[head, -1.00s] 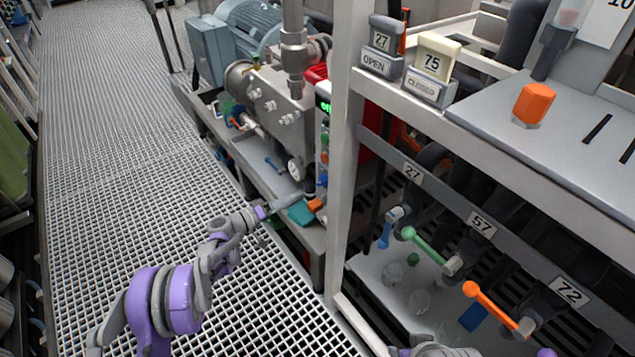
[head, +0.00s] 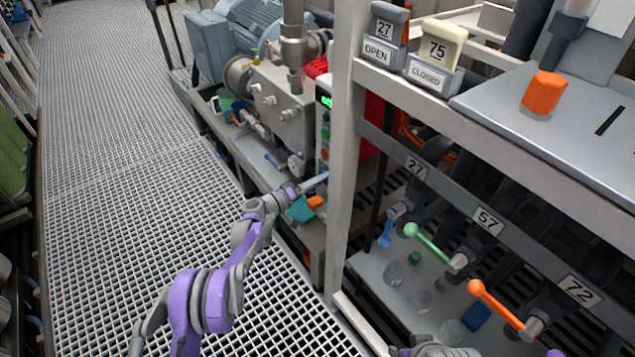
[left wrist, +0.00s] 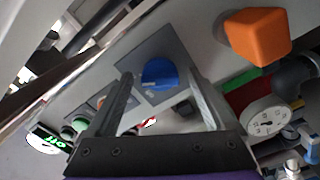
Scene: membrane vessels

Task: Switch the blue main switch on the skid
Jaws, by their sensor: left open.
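The blue main switch (left wrist: 158,75) is a round blue knob on a grey square plate. It shows in the left wrist view between the fingertips of my left gripper (left wrist: 158,86), which is open with one finger on either side. I cannot tell whether the fingers touch the knob. In the head view my left gripper (head: 314,184) is at the narrow panel of the skid, and the switch is hidden there.
An orange block (left wrist: 258,36) sits close to the right finger; it also shows in the head view (head: 316,202). A gauge (left wrist: 264,120) and a green lit display (left wrist: 46,138) are nearby. A grey frame post (head: 345,170) stands just right of the gripper. The grating (head: 110,150) is clear.

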